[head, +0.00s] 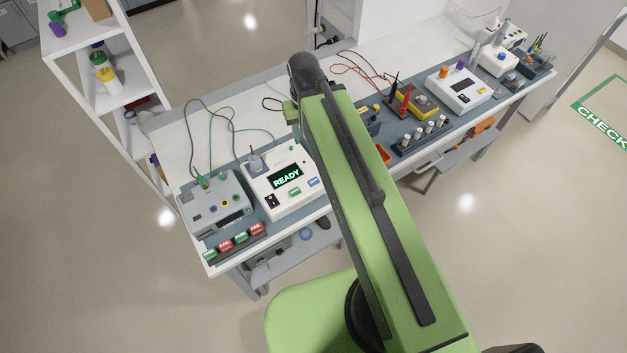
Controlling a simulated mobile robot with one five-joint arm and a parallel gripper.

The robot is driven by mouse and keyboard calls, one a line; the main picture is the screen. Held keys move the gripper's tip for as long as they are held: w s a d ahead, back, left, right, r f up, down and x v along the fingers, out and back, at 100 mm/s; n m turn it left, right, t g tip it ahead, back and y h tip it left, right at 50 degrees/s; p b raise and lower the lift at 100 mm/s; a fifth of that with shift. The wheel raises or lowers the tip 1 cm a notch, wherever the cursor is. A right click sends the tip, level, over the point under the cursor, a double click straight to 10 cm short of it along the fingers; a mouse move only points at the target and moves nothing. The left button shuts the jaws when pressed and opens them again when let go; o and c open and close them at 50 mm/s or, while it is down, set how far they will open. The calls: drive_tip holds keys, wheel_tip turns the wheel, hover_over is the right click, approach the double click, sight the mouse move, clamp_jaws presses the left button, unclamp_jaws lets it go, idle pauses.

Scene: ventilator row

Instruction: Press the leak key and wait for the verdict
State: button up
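A white tester (256,181) stands on the bench left of my arm. Its dark display shows READY in pale letters. Below the display are a green key (295,191) and a blue key (313,182), with a black switch (271,201) to their left. The key labels are too small to read, so I cannot tell which is the leak key. My green arm rises through the middle of the view, its far end above the bench. My gripper does not show; the arm may hide it.
A grey box with cables (216,207) stands left of the tester, with green and red tags (227,245) in front. Right of my arm are a rack of small cylinders (421,136), a yellow meter (424,104) and another white device (459,91). White shelves (92,63) stand at left.

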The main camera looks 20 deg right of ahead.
clamp_jaws()
drive_tip(key=shift+d, duration=0.1)
idle(1.2)
